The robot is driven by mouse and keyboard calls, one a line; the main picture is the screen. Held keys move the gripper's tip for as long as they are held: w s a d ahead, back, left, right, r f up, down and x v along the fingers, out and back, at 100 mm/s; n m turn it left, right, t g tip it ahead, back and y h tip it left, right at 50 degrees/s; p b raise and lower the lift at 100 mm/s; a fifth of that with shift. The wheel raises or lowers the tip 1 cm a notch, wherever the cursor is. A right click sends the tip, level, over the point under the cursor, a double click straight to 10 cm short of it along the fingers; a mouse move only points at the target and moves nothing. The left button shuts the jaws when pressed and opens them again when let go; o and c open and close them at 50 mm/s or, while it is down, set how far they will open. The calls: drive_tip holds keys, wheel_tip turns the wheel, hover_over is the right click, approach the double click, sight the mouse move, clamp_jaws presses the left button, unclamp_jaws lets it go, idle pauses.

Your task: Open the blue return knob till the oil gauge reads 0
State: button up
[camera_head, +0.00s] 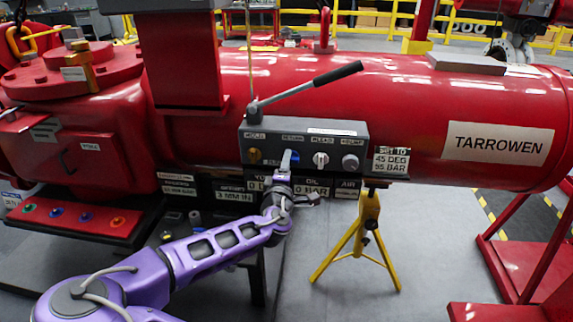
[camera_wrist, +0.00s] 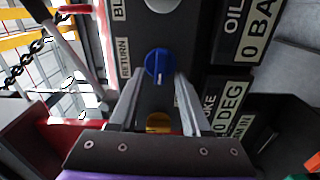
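The blue return knob (camera_wrist: 158,63) sits on the grey panel under the RETURN label (camera_wrist: 124,57) in the wrist view. My gripper (camera_wrist: 159,80) is open, with its two fingers apart on either side of the knob's near edge; I see no clear contact. In the head view my gripper (camera_head: 285,160) is at the panel and mostly covers the blue knob. The oil gauge (camera_wrist: 248,35) shows 0 and a cut-off BAR in the wrist view. In the head view the OIL plate (camera_head: 311,191) also reads 0 BAR.
A yellow knob (camera_wrist: 158,122) lies between my fingers' bases in the wrist view. White (camera_head: 321,159) and grey (camera_head: 350,162) knobs are to the right. A black-handled lever (camera_head: 310,86) rises above the panel (camera_head: 300,170). A yellow stand (camera_head: 362,240) is below.

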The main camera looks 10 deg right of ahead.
drive_tip(key=p+v, duration=0.5)
drive_tip(key=v, duration=1.2)
drive_tip(key=shift+s, duration=0.15)
